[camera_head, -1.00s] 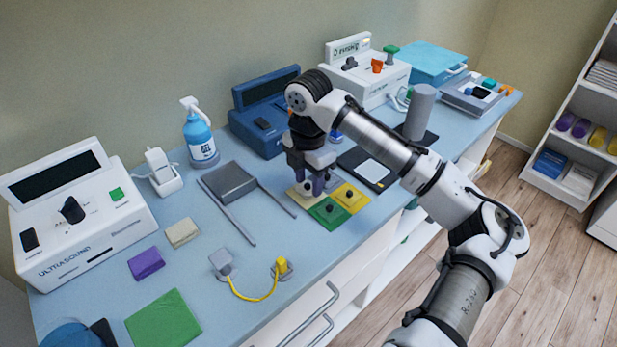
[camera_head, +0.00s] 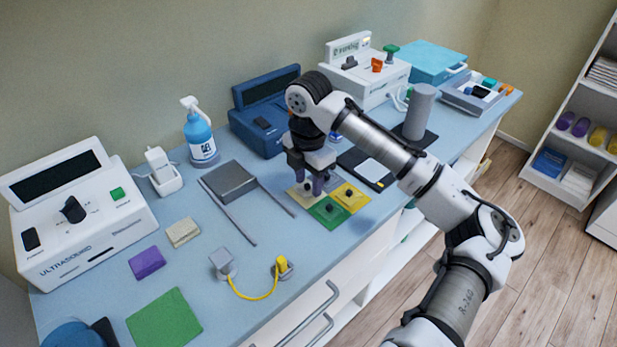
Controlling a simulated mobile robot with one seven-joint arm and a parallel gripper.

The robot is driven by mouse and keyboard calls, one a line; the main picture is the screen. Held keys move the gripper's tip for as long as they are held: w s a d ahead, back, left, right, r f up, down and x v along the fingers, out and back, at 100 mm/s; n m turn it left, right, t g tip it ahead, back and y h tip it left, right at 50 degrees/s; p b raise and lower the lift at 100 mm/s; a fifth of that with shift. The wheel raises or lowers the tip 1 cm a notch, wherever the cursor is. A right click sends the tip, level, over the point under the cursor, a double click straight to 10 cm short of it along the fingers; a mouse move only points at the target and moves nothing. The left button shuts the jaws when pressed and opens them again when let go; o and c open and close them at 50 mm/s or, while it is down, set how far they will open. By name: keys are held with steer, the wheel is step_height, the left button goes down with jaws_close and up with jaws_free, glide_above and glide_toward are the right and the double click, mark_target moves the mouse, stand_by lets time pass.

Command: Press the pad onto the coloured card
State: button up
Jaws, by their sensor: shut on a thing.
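A cluster of coloured squares lies near the front edge of the table: a cream one (camera_head: 300,197), a green one (camera_head: 326,214), a yellow one (camera_head: 354,203) and a grey one partly behind my gripper. Dark round knobs stand on the green and yellow squares. My gripper (camera_head: 314,188) points down over the cream square, at the back left of the cluster. Its fingers are shut on a small pad, mostly hidden between them. I cannot tell whether the pad touches the square below.
A blue device (camera_head: 262,120) and a pump bottle (camera_head: 201,138) stand behind. A yellow cable (camera_head: 254,297) lies in front.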

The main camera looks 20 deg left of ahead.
steer(key=shift+f, duration=0.4)
steer(key=shift+f, duration=0.15)
stand_by(2.6)
steer(key=shift+p, duration=0.6)
stand_by(2.0)
steer(key=o, duration=0.9)
steer(key=shift+r, duration=0.2)
steer(key=shift+r+p, duration=3.05)
steer(key=shift+r, duration=0.4)
